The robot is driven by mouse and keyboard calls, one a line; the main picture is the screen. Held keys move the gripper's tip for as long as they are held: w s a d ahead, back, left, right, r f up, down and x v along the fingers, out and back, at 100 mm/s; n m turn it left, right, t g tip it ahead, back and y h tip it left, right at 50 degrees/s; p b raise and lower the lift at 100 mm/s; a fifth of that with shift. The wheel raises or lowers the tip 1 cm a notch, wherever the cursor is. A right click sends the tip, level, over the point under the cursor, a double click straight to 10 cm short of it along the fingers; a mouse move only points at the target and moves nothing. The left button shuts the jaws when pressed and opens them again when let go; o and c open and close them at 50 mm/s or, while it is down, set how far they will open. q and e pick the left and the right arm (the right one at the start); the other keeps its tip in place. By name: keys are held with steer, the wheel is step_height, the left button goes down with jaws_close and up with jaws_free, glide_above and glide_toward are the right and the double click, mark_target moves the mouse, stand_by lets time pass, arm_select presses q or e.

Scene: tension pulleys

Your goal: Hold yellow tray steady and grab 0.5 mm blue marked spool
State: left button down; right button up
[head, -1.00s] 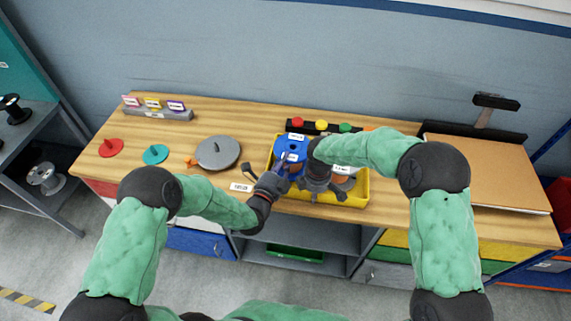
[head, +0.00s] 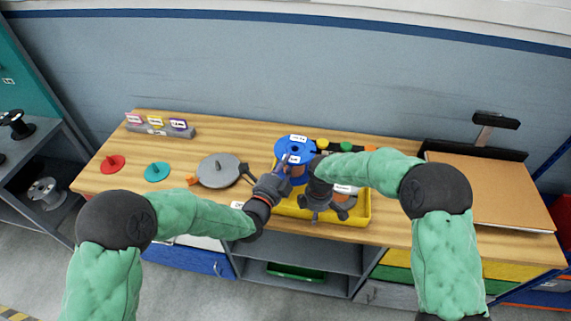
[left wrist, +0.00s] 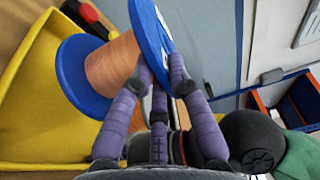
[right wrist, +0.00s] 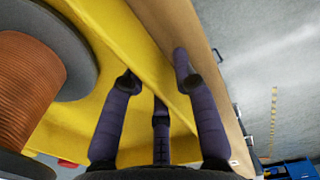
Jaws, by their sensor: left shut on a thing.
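The blue spool (head: 285,147) has blue flanges and a copper-coloured winding (left wrist: 112,65). White labels show on it in the head view, but their text is too small to read. My left gripper (head: 287,163) is shut on the rim of one flange and holds the spool tilted above the left part of the yellow tray (head: 348,220). My right gripper (right wrist: 155,72) is at the tray's front wall, with fingers on both sides of it. Its fingers look apart; firm contact with the wall is not clear.
Another copper spool with a grey flange (right wrist: 62,45) sits in the tray. A grey disc (head: 218,171), a teal disc (head: 157,172) and a red disc (head: 112,164) lie left on the table. Buttons (head: 346,147) stand behind the tray, a brown board (head: 490,190) at right.

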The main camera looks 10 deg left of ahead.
stand_by(0.3)
step_height(320, 180, up, 12)
stand_by(0.6)
